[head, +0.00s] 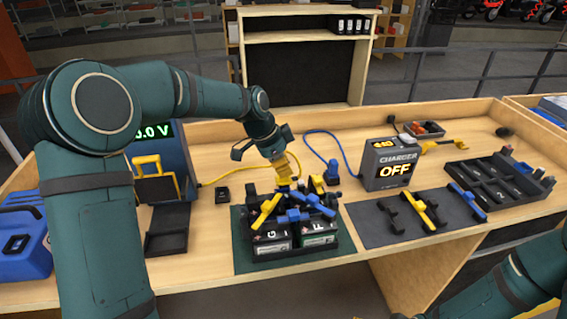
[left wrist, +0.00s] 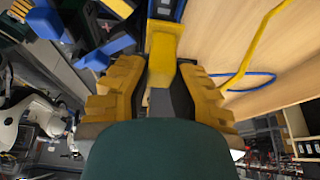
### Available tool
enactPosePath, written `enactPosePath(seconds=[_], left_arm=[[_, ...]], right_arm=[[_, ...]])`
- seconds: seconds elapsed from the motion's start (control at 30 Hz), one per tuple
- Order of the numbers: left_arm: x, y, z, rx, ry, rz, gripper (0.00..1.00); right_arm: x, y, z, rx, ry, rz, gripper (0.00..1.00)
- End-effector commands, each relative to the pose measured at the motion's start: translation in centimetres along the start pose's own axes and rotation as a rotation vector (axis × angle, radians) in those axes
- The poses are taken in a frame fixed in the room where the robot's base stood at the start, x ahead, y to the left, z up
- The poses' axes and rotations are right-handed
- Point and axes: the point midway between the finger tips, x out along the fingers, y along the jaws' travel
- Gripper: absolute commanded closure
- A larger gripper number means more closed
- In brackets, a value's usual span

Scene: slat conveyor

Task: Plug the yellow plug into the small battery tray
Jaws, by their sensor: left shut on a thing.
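My left gripper (head: 281,170) is shut on the yellow plug (left wrist: 163,62). In the left wrist view the plug sits between the two ridged yellow fingers. A yellow cable (head: 222,174) shows left of the gripper in the head view. The gripper hangs over the back of a black battery tray (head: 326,246), which holds batteries marked G (head: 272,239) and F (head: 319,232) with blue and yellow clamps on top. I cannot tell whether the plug touches the tray; its tip is hidden. Only part of my right arm shows at lower right, without its gripper.
A charger reading OFF (head: 392,165) stands right of the batteries, with a blue plug (head: 332,172) beside it. A grey mat (head: 377,228) carries several clamps. A numbered black tray (head: 500,181) is at right. An empty black holder (head: 167,229) and blue case (head: 24,241) are left.

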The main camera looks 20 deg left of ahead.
Motion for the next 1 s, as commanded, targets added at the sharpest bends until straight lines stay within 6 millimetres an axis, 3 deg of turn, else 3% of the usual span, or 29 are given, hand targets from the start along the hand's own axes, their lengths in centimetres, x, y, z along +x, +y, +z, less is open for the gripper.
enactPosePath(seconds=[0.2, 1.0], left_arm=[[1.6, 0.0, 0.7, 0.0, 0.001, 0.001, 1.0], [1.9, 0.0, 0.8, 0.0, 0.001, 0.001, 1.0]], right_arm=[[1.2, 0.5, 0.6, -0.004, -0.012, -0.001, 0.0], [1.4, 0.5, 0.7, -0.004, -0.014, -0.002, 0.0]])
